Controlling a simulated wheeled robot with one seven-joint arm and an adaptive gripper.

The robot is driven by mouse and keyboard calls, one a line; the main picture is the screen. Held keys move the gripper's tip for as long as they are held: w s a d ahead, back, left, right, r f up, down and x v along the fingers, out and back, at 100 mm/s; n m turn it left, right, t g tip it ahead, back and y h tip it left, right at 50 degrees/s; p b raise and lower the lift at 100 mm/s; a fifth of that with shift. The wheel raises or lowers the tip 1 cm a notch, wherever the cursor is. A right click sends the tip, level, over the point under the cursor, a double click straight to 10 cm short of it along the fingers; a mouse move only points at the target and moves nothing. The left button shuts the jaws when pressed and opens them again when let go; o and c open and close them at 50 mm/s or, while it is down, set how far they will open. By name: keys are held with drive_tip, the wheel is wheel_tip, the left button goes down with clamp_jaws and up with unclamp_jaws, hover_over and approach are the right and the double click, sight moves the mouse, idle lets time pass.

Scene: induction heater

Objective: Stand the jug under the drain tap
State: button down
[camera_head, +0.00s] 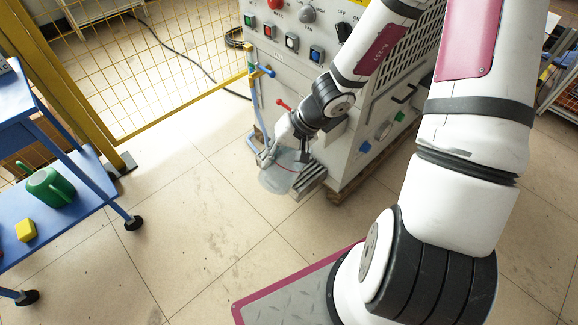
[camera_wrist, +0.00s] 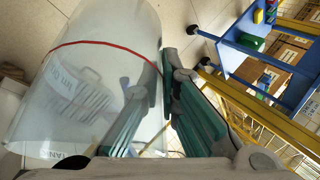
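The clear jug (camera_head: 277,178), with a red line around it, is in front of the machine's lower front, beside a small slatted metal ledge (camera_head: 312,181). In the wrist view the jug (camera_wrist: 92,75) fills the left side. My gripper (camera_head: 303,152) is at the jug's upper right in the head view. In the wrist view its green-padded fingers (camera_wrist: 160,105) are close together at the jug's side wall and look shut on it. The exact contact is hidden. A red lever (camera_head: 283,104), perhaps the drain tap's, sticks out of the machine above the jug. The tap outlet is not clear.
The grey machine (camera_head: 274,57) has blue pipework (camera_head: 256,105) at its left front corner. A yellow mesh fence (camera_head: 170,65) runs behind. A blue trolley (camera_head: 85,185) carries a green watering can (camera_head: 49,187) and a yellow block (camera_head: 26,230). The middle floor is clear.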

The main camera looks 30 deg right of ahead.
drive_tip(key=shift+w+d+f+n+h+b, duration=0.25)
drive_tip(key=shift+w+d+f+h+b, duration=0.1)
drive_tip(key=shift+f+h+b, duration=0.3)
drive_tip(key=shift+w+d+f+n+h+b, duration=0.3)
drive_tip(key=shift+f+b, duration=0.25)
drive_tip(key=shift+b, duration=0.25)
drive_tip(key=w+b, duration=0.1)
drive_tip(key=w+f+h+b, duration=0.1)
drive_tip(key=shift+d+f+n+t+h+b, duration=0.15)
drive_tip(key=shift+d+n+t+h+b, duration=0.15)
drive_tip(key=shift+d+t, duration=0.1)
drive_tip(key=w+b, duration=0.1)
drive_tip(key=w+f+n+h+b, duration=0.1)
drive_tip(key=b, duration=0.1)
drive_tip(key=shift+w+d+t, duration=0.1)
drive_tip(key=shift+w+t, duration=0.15)
drive_tip(key=shift+t, duration=0.05)
drive_tip(key=w+b, duration=0.1)
drive_tip(key=w+n+h+b, duration=0.1)
drive_tip(key=b, duration=0.1)
drive_tip(key=shift+w+r, duration=0.15)
drive_tip(key=shift+r, duration=0.1)
